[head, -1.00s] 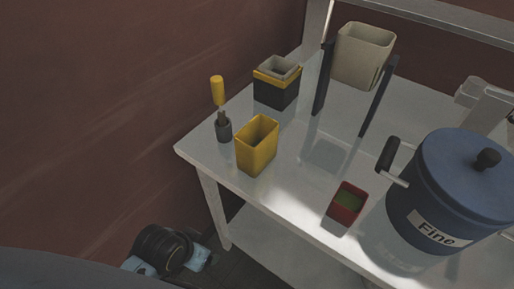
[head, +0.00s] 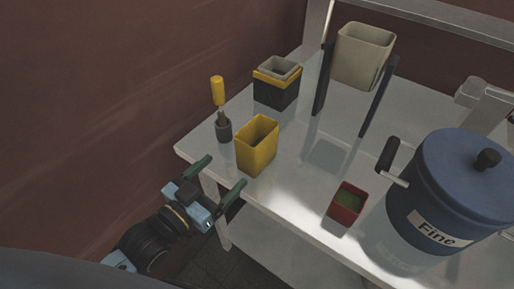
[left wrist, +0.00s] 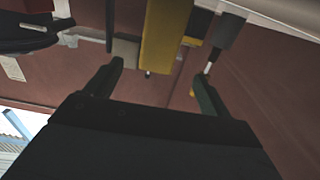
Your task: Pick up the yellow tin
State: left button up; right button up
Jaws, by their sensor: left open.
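The yellow tin (head: 257,146) is an open-topped square tin standing upright near the front left corner of the table. It also shows in the left wrist view (left wrist: 165,35), beyond the fingers and roughly between them. My left gripper (head: 215,172) is open and empty, in front of the table edge and just short of the tin, with its two dark green fingers apart. It does not touch the tin. The left wrist view shows the open fingers (left wrist: 158,82) too. My right gripper is in neither view.
A yellow-handled tool (head: 218,92) in a dark holder stands close left of the tin. A black and yellow box (head: 276,92) is behind it. A red tin (head: 347,204) with green contents and the blue "Fine" drum (head: 455,190) are to the right. The table (head: 290,190) is clear between yellow and red tins.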

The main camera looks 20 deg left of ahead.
pick_arm(q)
send_near(268, 127)
jog(key=x, duration=0.5)
jog(key=shift+w+d, duration=0.15)
dwell(0.3)
jog(key=c, duration=1.2)
